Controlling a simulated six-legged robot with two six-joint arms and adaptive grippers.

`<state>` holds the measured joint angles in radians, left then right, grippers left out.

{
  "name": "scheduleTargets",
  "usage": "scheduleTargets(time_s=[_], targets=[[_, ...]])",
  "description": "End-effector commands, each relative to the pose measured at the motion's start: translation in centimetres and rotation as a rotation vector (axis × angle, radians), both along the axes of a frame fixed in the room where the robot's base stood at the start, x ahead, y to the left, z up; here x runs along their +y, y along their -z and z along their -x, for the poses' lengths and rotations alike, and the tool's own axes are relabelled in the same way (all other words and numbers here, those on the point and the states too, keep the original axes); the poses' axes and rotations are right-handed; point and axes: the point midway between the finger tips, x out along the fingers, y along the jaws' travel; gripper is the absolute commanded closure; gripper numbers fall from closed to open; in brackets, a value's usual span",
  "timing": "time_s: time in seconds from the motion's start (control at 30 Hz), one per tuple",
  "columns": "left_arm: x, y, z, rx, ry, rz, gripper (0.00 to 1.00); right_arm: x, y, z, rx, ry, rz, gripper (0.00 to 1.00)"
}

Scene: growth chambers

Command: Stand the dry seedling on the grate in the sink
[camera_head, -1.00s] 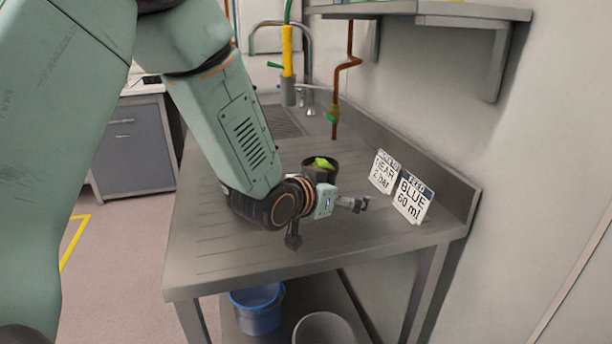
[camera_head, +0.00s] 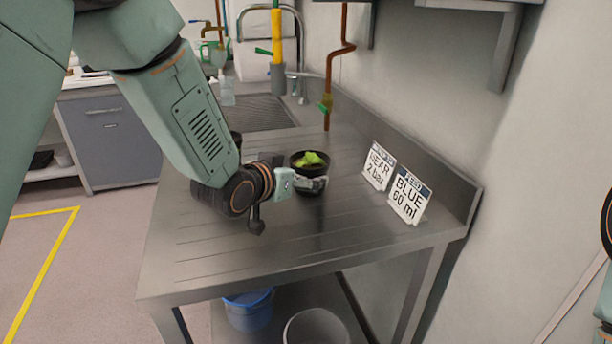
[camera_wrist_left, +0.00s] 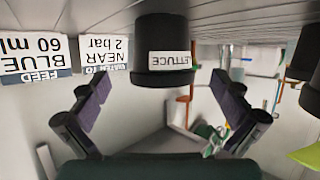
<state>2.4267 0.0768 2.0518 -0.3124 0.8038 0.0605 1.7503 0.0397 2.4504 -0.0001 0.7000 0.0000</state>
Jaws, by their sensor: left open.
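A dark pot with a green seedling (camera_head: 310,160) stands upright on the steel worktop, just beyond my left gripper (camera_head: 316,184). In the left wrist view, which is upside down, a black pot labelled LETTUCE (camera_wrist_left: 165,50) stands ahead, centred between the open fingers of my left gripper (camera_wrist_left: 163,105); no contact shows. A second dark pot (camera_head: 236,138) is mostly hidden behind my left arm; a dark pot also shows at the right edge of the wrist view (camera_wrist_left: 306,62). I cannot tell which seedling is dry. The grate in the sink (camera_head: 260,112) is at the back, partly visible. My right gripper is out of view.
Two signs stand at the right, one reading BLUE 60 ml (camera_head: 409,195) and one reading NEAR 2 bar (camera_head: 378,166). A tap (camera_head: 301,50) and a copper pipe (camera_head: 330,75) rise behind. The front worktop (camera_head: 330,235) is clear. A blue bucket (camera_head: 249,310) is below.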

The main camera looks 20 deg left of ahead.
Motion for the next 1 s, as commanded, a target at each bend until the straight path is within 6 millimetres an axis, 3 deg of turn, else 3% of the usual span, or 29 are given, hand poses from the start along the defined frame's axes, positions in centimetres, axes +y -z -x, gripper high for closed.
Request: scheduleTargets(time_s=[0.4, 0.77, 1.0], targets=[[-0.5, 1.7, -4.9, 0.000, -0.001, 0.000, 0.00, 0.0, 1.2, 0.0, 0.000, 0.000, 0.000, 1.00], [-0.6, 1.9, -5.7, 0.001, -0.004, 0.000, 0.00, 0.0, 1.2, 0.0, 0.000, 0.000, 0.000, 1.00], [-0.6, 1.9, -5.7, 0.000, -0.004, 0.001, 0.20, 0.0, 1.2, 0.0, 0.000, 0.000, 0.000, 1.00]])
